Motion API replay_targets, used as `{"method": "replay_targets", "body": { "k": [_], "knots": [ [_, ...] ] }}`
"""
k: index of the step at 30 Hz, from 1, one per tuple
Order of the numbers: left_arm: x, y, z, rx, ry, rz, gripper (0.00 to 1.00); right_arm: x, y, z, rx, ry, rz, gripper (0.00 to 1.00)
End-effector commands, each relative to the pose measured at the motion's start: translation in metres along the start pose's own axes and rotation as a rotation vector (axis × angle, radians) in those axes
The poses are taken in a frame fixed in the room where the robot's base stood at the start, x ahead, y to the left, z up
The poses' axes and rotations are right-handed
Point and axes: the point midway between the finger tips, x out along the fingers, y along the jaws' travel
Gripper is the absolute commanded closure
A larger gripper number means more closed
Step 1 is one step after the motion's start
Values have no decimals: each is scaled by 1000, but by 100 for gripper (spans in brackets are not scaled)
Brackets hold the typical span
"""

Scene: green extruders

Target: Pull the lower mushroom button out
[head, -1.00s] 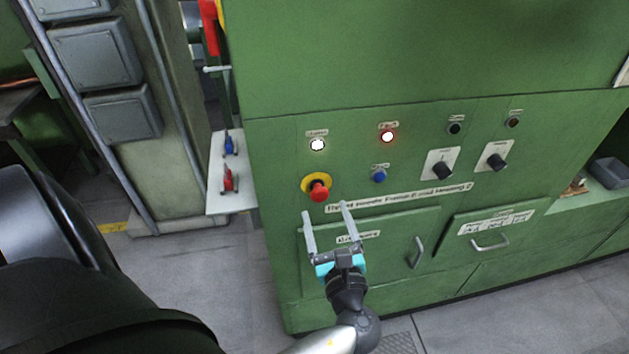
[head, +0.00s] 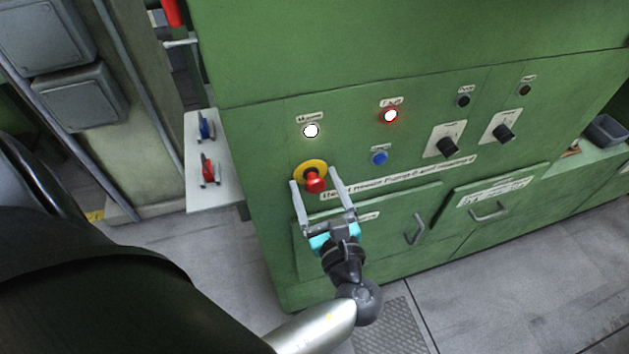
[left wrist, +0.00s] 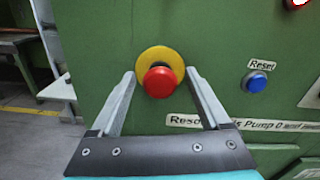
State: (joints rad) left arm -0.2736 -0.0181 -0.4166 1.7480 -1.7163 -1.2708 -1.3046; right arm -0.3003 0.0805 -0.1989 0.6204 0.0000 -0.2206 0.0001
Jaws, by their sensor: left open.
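The red mushroom button (head: 316,183) sits on a yellow round plate (head: 309,168) at the lower left of the green cabinet's control panel. It also shows in the left wrist view (left wrist: 160,82), between and beyond the two fingers. My left gripper (head: 315,177) is open and empty, with its fingertips on either side of the button in the head view. In the left wrist view (left wrist: 161,74) the fingers point at the panel. I cannot tell whether either finger touches the button. My right gripper is not in view.
A blue button (head: 379,158), a lit white lamp (head: 311,131), a lit red lamp (head: 390,116) and two black knobs (head: 447,147) share the panel. Drawers with handles (head: 415,229) lie below. A white shelf (head: 228,190) with blue and red items stands left of the cabinet.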

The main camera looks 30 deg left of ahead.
Motion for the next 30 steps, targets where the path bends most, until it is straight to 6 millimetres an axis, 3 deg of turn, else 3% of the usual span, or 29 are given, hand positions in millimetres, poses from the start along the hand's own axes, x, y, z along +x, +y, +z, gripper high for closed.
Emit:
{"method": "replay_targets", "body": {
  "k": [3,24,30],
  "knots": [
    [0,0,0,0,0,0,21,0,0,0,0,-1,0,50],
    [0,0,0,1,0,0,100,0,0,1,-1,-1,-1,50],
    [0,0,0,1,0,0,100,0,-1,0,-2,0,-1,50]
  ]
}}
